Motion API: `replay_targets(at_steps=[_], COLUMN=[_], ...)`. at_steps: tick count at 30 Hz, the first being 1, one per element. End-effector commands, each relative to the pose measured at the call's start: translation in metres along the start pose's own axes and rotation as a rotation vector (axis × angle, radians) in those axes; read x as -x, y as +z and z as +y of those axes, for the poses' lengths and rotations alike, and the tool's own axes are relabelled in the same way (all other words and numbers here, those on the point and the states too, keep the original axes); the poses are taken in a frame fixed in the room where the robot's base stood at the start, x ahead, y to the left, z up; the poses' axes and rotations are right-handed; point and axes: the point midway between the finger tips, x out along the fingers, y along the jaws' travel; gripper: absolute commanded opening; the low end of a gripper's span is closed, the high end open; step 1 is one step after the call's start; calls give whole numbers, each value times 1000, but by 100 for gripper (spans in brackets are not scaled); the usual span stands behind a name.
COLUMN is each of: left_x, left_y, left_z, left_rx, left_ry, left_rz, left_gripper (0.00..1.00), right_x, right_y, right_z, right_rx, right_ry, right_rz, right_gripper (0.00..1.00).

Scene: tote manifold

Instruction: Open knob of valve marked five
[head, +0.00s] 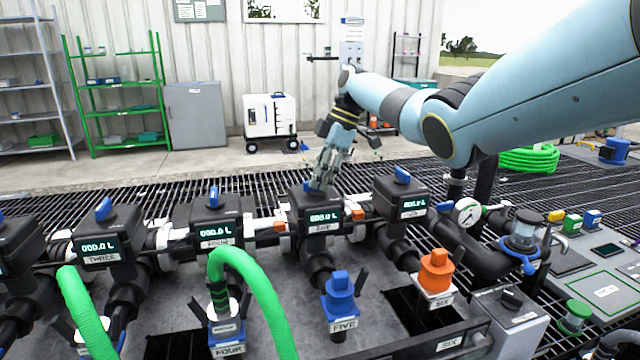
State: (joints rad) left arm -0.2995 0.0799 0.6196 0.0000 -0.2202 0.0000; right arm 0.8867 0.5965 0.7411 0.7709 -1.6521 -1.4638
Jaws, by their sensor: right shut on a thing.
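The valve marked five (318,212) is a black block with a lit display reading zeros, in the middle of the row. My right gripper (318,183) reaches down from the upper right and is shut on the knob on top of this valve. The fingers hide nearly all of the knob, so I cannot tell which way it is turned. A blue coupling (341,290) above a plate marked FIVE stands in front of the valve. My left gripper is not in view.
Similar valves with blue knobs flank it: valve four (213,222), valve three (103,250), and one to the right (402,205). Green hoses (250,285) rise at the front left. An orange coupling (436,272) marked SIX and a pressure gauge (467,212) stand at right.

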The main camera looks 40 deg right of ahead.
Motion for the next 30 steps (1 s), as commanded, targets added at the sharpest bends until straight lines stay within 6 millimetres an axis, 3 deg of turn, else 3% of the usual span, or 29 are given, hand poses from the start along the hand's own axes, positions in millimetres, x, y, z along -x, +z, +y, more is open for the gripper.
replay_targets(at_steps=[13, 14, 18, 26, 30], left_x=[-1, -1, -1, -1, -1], left_y=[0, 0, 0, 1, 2], left_z=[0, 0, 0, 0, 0], left_rx=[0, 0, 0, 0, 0], left_ry=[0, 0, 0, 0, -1], left_rz=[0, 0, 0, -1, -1], left_gripper=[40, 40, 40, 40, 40], right_x=[1, 1, 1, 1, 11], right_y=[0, 0, 0, 0, 0], right_z=[1, 1, 0, 0, 1], right_rx=[12, 12, 11, 9, 10], right_ry=[-1, -1, -1, -2, -1], right_rz=[-1, -1, -1, -1, -1], right_gripper=[0, 18, 36, 38, 38])
